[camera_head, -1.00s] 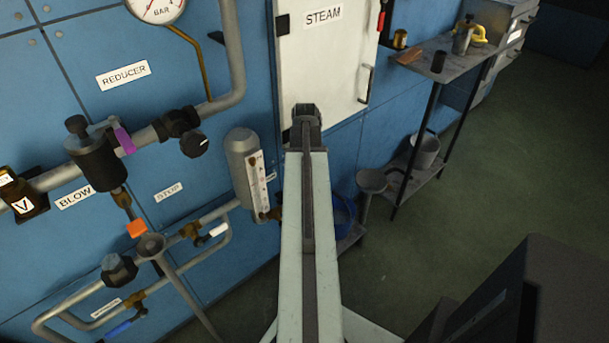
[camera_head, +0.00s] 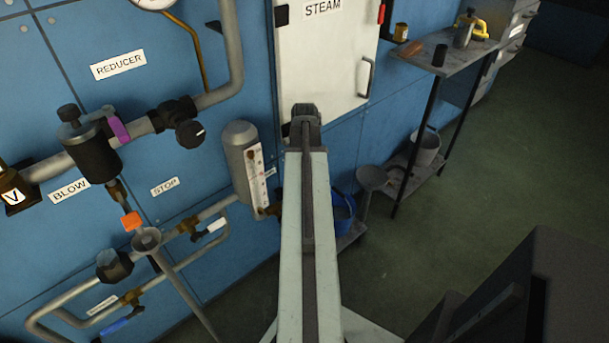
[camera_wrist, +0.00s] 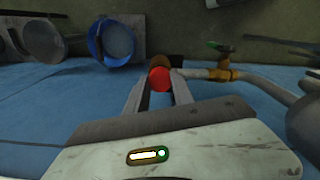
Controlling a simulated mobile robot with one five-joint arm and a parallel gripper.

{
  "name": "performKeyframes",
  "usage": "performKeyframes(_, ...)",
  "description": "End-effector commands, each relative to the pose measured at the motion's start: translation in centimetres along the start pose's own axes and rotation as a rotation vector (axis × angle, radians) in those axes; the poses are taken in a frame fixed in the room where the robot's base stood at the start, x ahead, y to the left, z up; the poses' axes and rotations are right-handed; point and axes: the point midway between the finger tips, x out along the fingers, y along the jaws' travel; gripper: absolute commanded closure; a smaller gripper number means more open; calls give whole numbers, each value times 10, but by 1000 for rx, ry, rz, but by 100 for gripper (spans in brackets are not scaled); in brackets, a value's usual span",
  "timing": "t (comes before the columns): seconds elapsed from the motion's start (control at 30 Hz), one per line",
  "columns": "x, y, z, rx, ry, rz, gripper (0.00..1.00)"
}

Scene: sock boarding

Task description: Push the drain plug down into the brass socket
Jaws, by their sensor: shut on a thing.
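The drain plug (camera_wrist: 159,79) is a small round red thing between my fingertips in the wrist view. My gripper (camera_wrist: 158,85) is shut on it. A brown, brass-coloured round part (camera_wrist: 160,61), which looks like the socket, shows just beyond the plug and is partly covered by it. I cannot tell whether the two touch or how deep the plug sits. In the head view my own arm hides the gripper, the plug and the socket.
A brass valve with a green handle (camera_wrist: 222,66) and its pale pipe lie close right of the plug. A blue bucket (camera_wrist: 97,42) stands left of it, also behind my arm (camera_head: 342,215). The blue wall carries pipes and a grey cylinder (camera_head: 240,150). A shelf (camera_head: 452,52) stands right; open floor lies beyond.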

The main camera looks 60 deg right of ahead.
Motion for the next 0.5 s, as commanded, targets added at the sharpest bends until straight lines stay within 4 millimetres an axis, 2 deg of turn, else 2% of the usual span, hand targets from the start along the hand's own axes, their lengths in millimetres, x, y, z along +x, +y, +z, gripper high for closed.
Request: performKeyframes(0.5,14,0,-1,-1,0,0,100)
